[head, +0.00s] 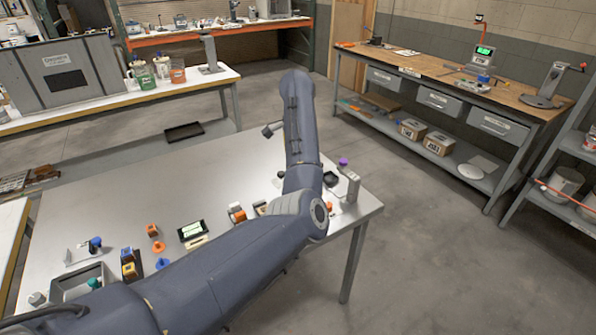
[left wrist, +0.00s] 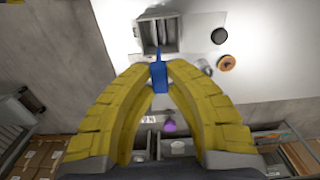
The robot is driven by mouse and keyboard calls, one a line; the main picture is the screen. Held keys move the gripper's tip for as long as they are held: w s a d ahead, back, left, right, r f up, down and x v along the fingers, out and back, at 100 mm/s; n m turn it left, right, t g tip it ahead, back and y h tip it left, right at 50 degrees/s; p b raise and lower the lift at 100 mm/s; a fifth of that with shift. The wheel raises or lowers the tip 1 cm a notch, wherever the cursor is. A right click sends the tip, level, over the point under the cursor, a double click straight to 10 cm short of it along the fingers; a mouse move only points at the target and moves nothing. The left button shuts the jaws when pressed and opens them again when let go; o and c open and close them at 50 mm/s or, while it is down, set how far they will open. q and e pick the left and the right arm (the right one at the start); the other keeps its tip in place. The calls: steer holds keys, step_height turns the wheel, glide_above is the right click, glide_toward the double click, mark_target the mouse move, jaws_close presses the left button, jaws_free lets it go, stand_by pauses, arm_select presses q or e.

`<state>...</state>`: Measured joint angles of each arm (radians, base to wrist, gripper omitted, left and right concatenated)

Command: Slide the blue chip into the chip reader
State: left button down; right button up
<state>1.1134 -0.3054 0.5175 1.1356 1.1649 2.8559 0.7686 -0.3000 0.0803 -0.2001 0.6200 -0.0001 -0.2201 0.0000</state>
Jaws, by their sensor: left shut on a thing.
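In the left wrist view my left gripper (left wrist: 159,74) has its yellow fingers closed on a small blue piece (left wrist: 159,80), the blue chip, between the fingertips. Its narrow upper part points towards a grey open-topped box (left wrist: 143,38) on the pale tabletop. I cannot tell whether the chip touches this box, or for certain whether the box is the chip reader. In the head view my arm crosses the steel table; the gripper and chip cannot be made out there. My right gripper is in neither view.
The steel table (head: 200,185) holds a grey tray (head: 62,294) at front left and a grey upright stand (head: 351,188) at its right edge. In the wrist view a black round item (left wrist: 219,36) and an orange-brown round item (left wrist: 226,63) lie right of the box.

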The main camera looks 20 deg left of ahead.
arm_select(q)
step_height(320, 180, up, 3)
steer(key=shift+r, duration=0.1)
steer(key=shift+s+a+r, duration=0.1)
steer(key=shift+a+r, duration=0.2)
steer(key=shift+r, duration=0.05)
steer(key=s+a+r+n, duration=0.3)
steer(key=s+a+r, duration=0.25)
steer(key=a, duration=0.35)
steer(key=s+a+r+n, duration=0.2)
steer(key=s+a+r, duration=0.3)
steer(key=s+a, duration=0.25)
steer(key=s+a+r+n, duration=0.3)
steer(key=s+a+r, duration=0.3)
steer(key=a, duration=0.4)
steer(key=s+r+n, duration=0.2)
steer(key=s+n, duration=0.2)
steer(key=s, duration=1)
steer(key=s+r+n, duration=0.2)
steer(key=s+n, duration=0.2)
steer(key=s, duration=1)
steer(key=shift+s+a+r, duration=0.25)
steer(key=shift+a+r, duration=0.1)
steer(key=shift+r, duration=0.05)
